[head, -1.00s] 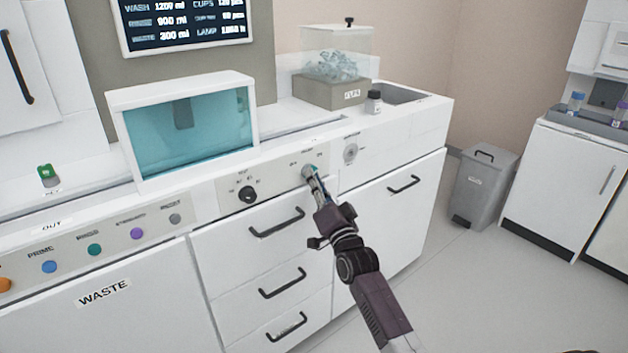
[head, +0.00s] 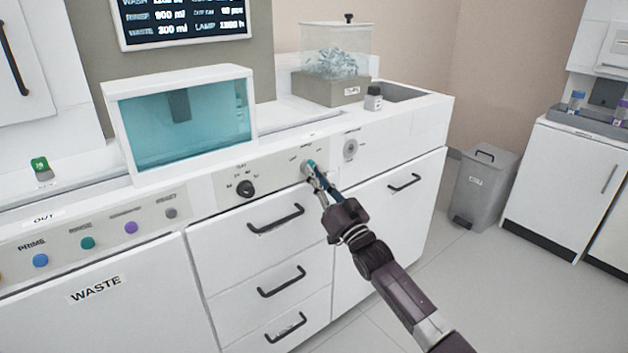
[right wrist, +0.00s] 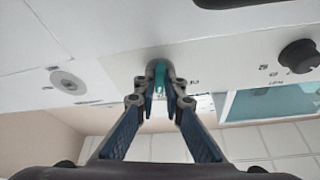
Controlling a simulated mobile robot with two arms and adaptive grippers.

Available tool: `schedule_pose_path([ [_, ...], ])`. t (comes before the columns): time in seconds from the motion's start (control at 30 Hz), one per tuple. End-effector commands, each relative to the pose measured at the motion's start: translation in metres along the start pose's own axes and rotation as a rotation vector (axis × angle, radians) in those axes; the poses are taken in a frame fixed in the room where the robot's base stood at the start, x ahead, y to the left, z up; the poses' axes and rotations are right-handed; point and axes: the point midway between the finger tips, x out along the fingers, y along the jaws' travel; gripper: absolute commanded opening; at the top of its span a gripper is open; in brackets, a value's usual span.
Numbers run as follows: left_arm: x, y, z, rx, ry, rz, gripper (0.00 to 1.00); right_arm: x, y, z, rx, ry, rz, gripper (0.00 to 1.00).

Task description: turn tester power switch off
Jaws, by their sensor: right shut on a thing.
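The tester's front panel (head: 273,172) carries a power switch, a small teal-tipped knob (right wrist: 160,76), at its right end. My right gripper (head: 311,170) reaches up to the switch from the front. In the right wrist view its fingers (right wrist: 161,92) are closed around the teal part, which shows between the fingertips. Most of the switch is hidden by the fingers in the head view. A black test dial (head: 246,188) sits to the left on the same panel; it also shows in the right wrist view (right wrist: 298,56). My left gripper is not in view.
A round keyed disc (head: 350,149) is to the right of the switch. Drawers with black handles (head: 276,220) lie below. A tinted glass chamber (head: 185,125), a cup bin (head: 333,85) and a small bottle (head: 373,99) stand on the counter.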

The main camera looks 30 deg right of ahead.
Motion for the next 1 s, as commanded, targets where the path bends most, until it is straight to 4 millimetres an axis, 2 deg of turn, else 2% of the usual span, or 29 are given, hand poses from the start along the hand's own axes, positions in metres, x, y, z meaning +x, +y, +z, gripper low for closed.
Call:
schedule_pose_path([
  [0.23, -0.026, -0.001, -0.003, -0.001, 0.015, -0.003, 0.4, -0.001, 0.004, 0.001, -0.221, -0.003, -0.09, 0.0],
  [0.5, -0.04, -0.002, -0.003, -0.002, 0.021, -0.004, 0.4, 0.0, 0.006, 0.0, -0.458, -0.004, -0.188, 0.0],
  [1.0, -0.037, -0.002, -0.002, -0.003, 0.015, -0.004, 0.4, 0.002, 0.008, -0.003, -0.835, -0.003, -0.346, 0.0],
])
